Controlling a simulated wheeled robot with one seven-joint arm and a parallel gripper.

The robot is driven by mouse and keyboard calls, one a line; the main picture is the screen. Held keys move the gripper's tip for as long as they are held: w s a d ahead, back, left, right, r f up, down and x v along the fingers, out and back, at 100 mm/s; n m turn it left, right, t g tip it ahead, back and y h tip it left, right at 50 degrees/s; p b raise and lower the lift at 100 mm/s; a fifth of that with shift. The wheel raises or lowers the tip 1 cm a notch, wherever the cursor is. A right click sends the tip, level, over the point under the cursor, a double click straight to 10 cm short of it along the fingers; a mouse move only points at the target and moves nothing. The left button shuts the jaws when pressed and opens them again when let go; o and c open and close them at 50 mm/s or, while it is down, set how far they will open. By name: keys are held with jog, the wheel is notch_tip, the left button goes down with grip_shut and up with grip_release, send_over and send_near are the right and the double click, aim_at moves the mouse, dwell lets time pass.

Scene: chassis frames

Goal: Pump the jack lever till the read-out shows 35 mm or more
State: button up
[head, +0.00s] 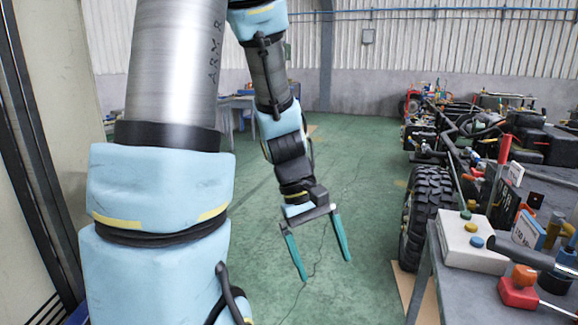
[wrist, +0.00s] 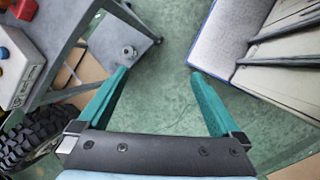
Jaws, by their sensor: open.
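My gripper (head: 325,270) hangs open and empty over the green floor, left of the bench, with its teal fingers pointing down. It also shows open in the wrist view (wrist: 159,73), with only floor between the fingertips. On the bench (head: 450,290) at the lower right stands a small red block with an orange top (head: 519,290), with a thin rod running right; I cannot tell whether it is the jack. A thick dark bar (head: 528,258) lies behind it. No read-out figure in mm is legible, and no lever can be made out for certain.
A pale box with coloured buttons (head: 472,242) sits on the bench's left edge. A large tyre (head: 426,215) and chassis frame (head: 470,130) stand behind the bench. The floor (head: 350,150) left of them is clear. A grey-topped surface (wrist: 228,38) is right in the wrist view.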

jog(key=w+a+m+t+y, duration=0.1)
jog(key=w+a+m+t, duration=0.1)
jog(key=a, duration=0.4)
jog(key=w+a+r+m+t+y, duration=0.1)
jog(key=w+a+m+t+y, duration=0.1)
jog(key=a, duration=0.5)
jog(key=shift+w+m+y, duration=0.2)
jog(key=shift+m+y, duration=0.1)
jog(key=shift+m, duration=0.1)
